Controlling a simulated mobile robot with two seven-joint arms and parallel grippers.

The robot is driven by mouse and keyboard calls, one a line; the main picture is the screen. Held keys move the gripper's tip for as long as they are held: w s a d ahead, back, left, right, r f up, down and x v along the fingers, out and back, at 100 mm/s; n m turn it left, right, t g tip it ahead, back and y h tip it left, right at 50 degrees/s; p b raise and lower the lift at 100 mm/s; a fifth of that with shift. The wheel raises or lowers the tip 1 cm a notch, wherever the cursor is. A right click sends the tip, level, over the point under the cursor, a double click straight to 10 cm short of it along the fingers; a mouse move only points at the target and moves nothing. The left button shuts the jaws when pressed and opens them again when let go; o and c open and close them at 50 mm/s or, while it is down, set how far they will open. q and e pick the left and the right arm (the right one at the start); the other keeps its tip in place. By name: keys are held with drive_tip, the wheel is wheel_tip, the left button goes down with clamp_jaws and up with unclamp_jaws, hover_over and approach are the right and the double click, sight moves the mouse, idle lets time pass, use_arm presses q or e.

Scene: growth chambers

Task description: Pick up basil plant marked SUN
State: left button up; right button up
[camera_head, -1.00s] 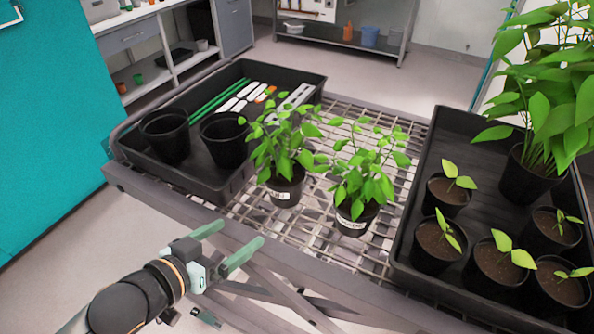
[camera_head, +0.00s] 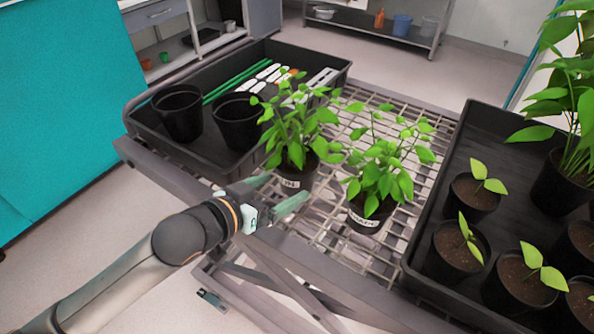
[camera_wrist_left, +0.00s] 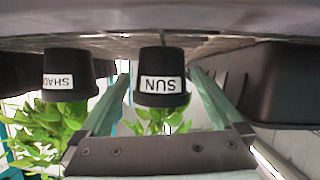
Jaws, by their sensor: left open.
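The basil plant marked SUN (camera_head: 300,127) stands upright in a black pot with a white label on the wire rack, left of a similar plant. In the left wrist view, which is upside down, the SUN pot (camera_wrist_left: 162,62) appears between the fingers, its label facing the camera. My left gripper (camera_head: 283,190) is open and empty, just in front of this pot at the rack's near edge. I cannot tell whether the fingertips reach beside the pot. My right gripper is not in view.
The plant marked SHADE (camera_head: 382,170) stands close on the right. A black tray (camera_head: 140,125) with empty pots and labels lies at the left. Another black tray (camera_head: 408,272) with seedlings lies at the right. The rack's frame edge (camera_head: 330,262) runs below the gripper.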

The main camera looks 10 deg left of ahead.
use_arm(q)
drive_tip(key=x, duration=0.5)
drive_tip(key=shift+r, duration=0.15)
drive_tip(key=c, duration=1.3)
drive_tip(key=shift+r, duration=0.1)
